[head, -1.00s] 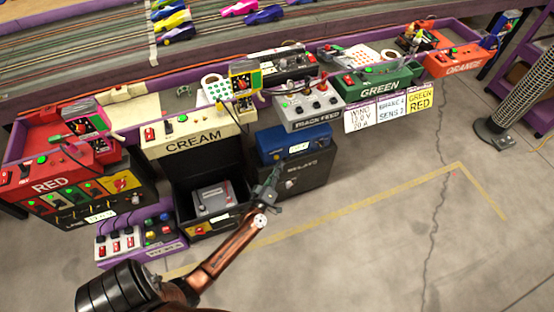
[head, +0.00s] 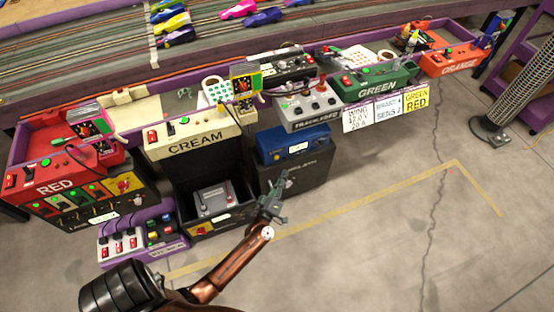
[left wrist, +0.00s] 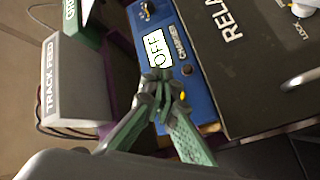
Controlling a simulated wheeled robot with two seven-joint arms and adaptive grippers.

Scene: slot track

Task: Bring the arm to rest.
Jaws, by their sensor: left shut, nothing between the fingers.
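My left gripper (head: 277,192) is shut and empty. In the head view it is held out in front of the dark relay box (head: 300,178), with bare floor to its right. In the left wrist view my left gripper (left wrist: 164,92) has its fingertips together, in front of the blue charger box (left wrist: 190,55) with its white OFF label (left wrist: 157,48). I cannot tell the gap between the fingers and the boxes. My right gripper is not in view.
The blue charger box (head: 293,144) sits on the relay box. The cream station (head: 198,140), red station (head: 60,180) and a purple switch tray (head: 140,240) stand to the left. A grey track feed box (head: 308,108) is above. The concrete floor (head: 370,250) at right is clear.

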